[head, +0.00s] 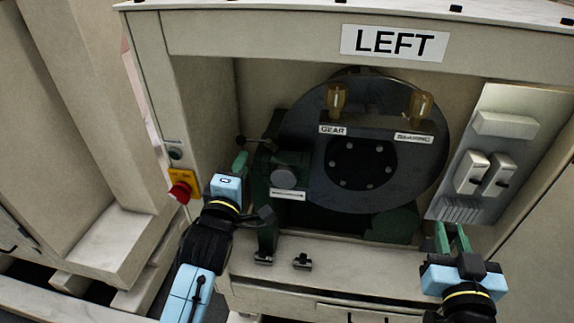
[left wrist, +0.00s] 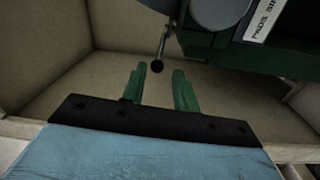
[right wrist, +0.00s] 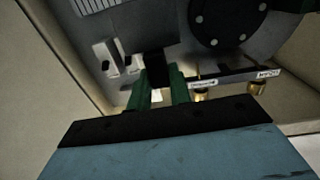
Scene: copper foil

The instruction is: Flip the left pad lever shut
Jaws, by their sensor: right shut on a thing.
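The left pad lever (head: 240,140) is a thin dark rod with a ball knob on the left side of the green brake housing (head: 291,160). In the left wrist view, the lever (left wrist: 157,66) hangs with its knob just beyond and between the fingertips. My left gripper (head: 240,164) is open and empty; its two green fingers (left wrist: 159,78) stand apart, and no contact with the knob shows. My right gripper (head: 452,235) is at the lower right by the switch panel. In the right wrist view its fingers (right wrist: 161,82) are shut on a dark block (right wrist: 158,66).
A large grey disc (head: 310,115) with GEAR and BEARING cups fills the cabinet behind. A red button (head: 180,191) on a yellow plate is left of my left gripper. A switch panel (head: 502,125) is at right. A small black fitting (head: 302,262) sits on the ledge.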

